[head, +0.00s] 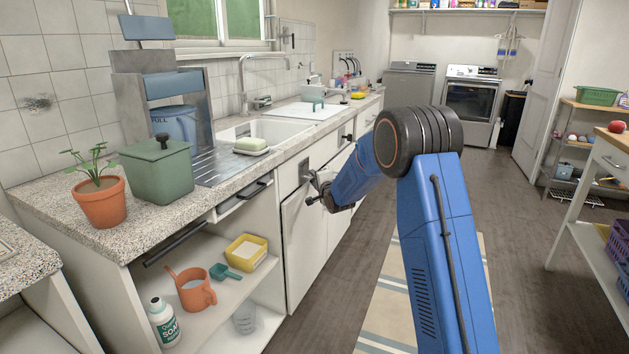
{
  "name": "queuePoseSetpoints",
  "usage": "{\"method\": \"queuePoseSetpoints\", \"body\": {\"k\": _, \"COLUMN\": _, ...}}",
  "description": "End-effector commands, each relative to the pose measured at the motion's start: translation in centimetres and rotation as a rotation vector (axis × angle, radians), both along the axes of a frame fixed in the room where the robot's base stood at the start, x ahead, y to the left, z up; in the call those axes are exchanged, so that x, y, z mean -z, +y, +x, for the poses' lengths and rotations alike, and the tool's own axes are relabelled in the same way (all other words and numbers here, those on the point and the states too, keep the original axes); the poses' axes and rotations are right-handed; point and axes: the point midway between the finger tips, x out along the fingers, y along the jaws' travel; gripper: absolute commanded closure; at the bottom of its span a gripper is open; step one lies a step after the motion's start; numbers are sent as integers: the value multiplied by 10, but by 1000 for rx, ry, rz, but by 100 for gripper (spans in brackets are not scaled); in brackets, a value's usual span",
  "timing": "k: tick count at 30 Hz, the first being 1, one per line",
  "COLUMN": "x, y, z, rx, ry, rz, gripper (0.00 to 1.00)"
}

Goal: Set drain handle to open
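My gripper (312,189) is at the end of my blue arm, in front of the white cabinet door (299,240) below the sink counter. It points left toward the cabinet front. Its fingers are small and dark here, and I cannot tell whether they are open or hold anything. A small grey plate or fitting (305,170) shows on the cabinet front right beside the fingers, partly covered by them. No part is clearly recognisable as the drain handle; this fitting may be it. I cannot tell whether the gripper touches it.
The counter holds a sink (268,131), a green canister (156,172) and a potted plant (100,203). An open shelf below holds an orange jug (193,293) and a yellow tub (245,252). Two appliances stand at the back. The floor (335,285) between counter and mat is clear.

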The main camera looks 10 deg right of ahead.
Motion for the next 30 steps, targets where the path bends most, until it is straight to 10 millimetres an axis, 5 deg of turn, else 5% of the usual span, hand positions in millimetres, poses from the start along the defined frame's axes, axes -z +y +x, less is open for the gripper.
{"method": "queuePoseSetpoints", "body": {"k": 2, "x": 0, "y": 0, "z": 0, "rx": 0, "ry": 0, "rz": 0, "gripper": 74}}
{"method": "queuePoseSetpoints", "body": {"k": 6, "x": 0, "y": 0, "z": 0, "rx": 0, "ry": 0, "rz": 0, "gripper": 100}}
{"method": "queuePoseSetpoints", "body": {"k": 12, "x": 0, "y": -3, "z": -2, "rx": 1, "ry": 0, "rz": 0, "gripper": 100}}
{"method": "queuePoseSetpoints", "body": {"k": 20, "x": 1, "y": -32, "z": -23, "rx": 1, "ry": 2, "rz": -1, "gripper": 100}}
{"method": "queuePoseSetpoints", "body": {"k": 28, "x": 1, "y": -33, "z": -24, "rx": 1, "ry": 3, "rz": -1, "gripper": 100}}
{"method": "queuePoseSetpoints", "body": {"k": 30, "x": 1, "y": -33, "z": -24, "rx": 1, "ry": 3, "rz": -1, "gripper": 71}}
